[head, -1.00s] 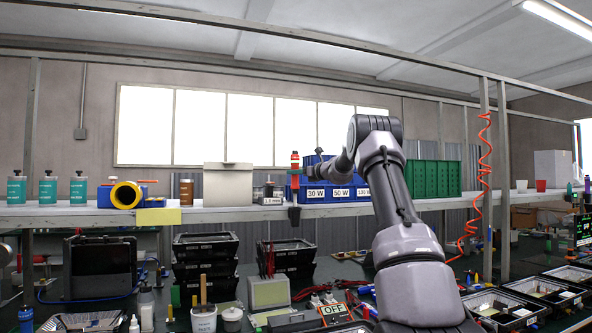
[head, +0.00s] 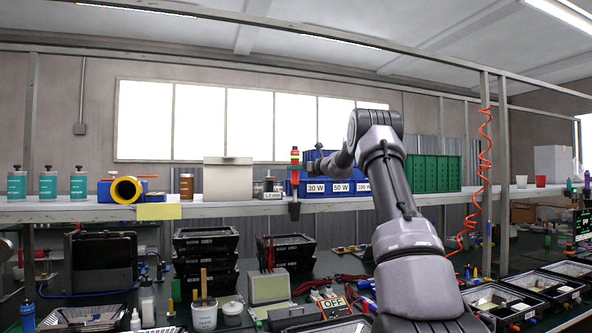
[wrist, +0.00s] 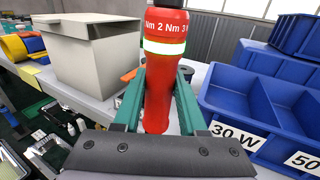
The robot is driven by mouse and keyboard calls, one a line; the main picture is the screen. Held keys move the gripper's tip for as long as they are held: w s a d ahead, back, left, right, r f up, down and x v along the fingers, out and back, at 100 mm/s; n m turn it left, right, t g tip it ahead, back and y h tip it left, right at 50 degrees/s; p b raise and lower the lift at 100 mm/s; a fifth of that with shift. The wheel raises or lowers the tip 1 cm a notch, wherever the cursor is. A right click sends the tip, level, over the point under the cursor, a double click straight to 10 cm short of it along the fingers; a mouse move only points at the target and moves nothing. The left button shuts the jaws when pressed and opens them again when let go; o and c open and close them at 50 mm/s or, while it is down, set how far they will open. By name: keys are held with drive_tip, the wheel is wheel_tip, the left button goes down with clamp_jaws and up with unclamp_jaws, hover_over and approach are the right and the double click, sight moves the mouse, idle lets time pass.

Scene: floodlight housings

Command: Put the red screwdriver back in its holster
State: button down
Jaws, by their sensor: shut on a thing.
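The red screwdriver (wrist: 160,95) stands upright in my gripper (wrist: 158,108), its green jaws on both sides of the red handle. The handle has a white and green band and a dark top in the wrist view. In the head view the screwdriver (head: 295,157) shows small and upright at the shelf's front edge, with my gripper (head: 303,168) reaching it from the right. A dark holder that looks like the holster (head: 294,211) hangs at the shelf edge directly below. I cannot tell whether the screwdriver's tip is inside it; the wrist view hides its lower end.
Blue bins (wrist: 250,110) marked 30 W and 50 stand close right of the gripper. A grey-beige box (wrist: 92,55) stands on the shelf to the left. Black trays (head: 206,262) and small tools crowd the bench below. Open air lies in front of the shelf.

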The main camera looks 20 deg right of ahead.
sight(297, 185)
drive_tip(key=shift+f, duration=3.6)
drive_tip(key=shift+c, duration=1.9)
unclamp_jaws()
drive_tip(key=shift+f, duration=0.15)
drive_tip(key=shift+s, duration=0.1)
drive_tip(key=v, duration=1)
drive_tip(key=shift+s+d, duration=0.25)
drive_tip(key=shift+a, duration=0.1)
